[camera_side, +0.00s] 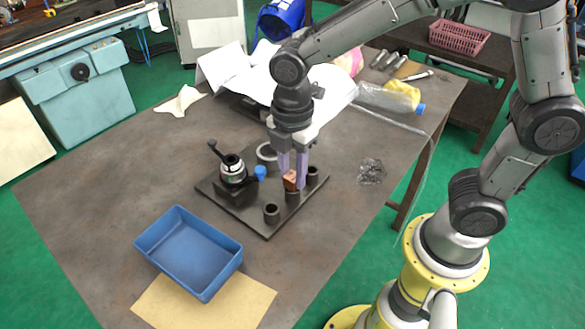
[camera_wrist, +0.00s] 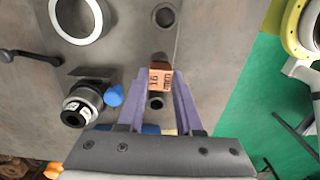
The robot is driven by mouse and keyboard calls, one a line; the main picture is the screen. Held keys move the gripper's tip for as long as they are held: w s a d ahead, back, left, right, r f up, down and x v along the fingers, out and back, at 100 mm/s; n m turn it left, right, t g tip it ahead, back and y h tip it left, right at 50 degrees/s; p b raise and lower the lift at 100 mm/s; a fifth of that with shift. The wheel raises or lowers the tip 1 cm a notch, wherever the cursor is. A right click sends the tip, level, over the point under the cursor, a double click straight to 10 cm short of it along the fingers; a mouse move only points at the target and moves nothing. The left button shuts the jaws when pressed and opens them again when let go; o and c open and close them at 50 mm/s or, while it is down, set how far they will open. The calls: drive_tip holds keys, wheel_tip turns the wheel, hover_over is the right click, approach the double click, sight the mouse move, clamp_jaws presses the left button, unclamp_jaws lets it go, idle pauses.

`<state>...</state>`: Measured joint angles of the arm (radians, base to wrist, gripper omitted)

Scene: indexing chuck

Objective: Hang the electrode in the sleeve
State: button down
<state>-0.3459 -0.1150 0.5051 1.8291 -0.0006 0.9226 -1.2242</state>
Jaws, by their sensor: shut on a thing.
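The copper-coloured electrode block (camera_side: 290,181) is between the purple fingers of my gripper (camera_side: 293,184), which are shut on it. In the wrist view its marked face shows (camera_wrist: 160,80) between the fingertips (camera_wrist: 160,73). Three dark sleeves stand in a row along the right edge of a dark base plate (camera_side: 232,211): a far sleeve (camera_side: 313,174), a middle sleeve (camera_side: 292,197) and a near sleeve (camera_side: 271,213). The electrode is at the top of the middle sleeve. Whether its lower end is inside the sleeve is hidden.
An indexing chuck (camera_side: 233,170) with a lever and a blue knob (camera_side: 260,172) stands left of my gripper. A pale ring (camera_side: 267,153) lies behind. A blue tray (camera_side: 188,251) and tan sheet (camera_side: 240,305) are in front.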

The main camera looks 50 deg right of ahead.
drive_tip(key=shift+f, duration=0.45)
drive_tip(key=c, duration=0.5)
unclamp_jaws()
wheel_tip(320, 180, up, 14)
drive_tip(key=shift+f, duration=0.1)
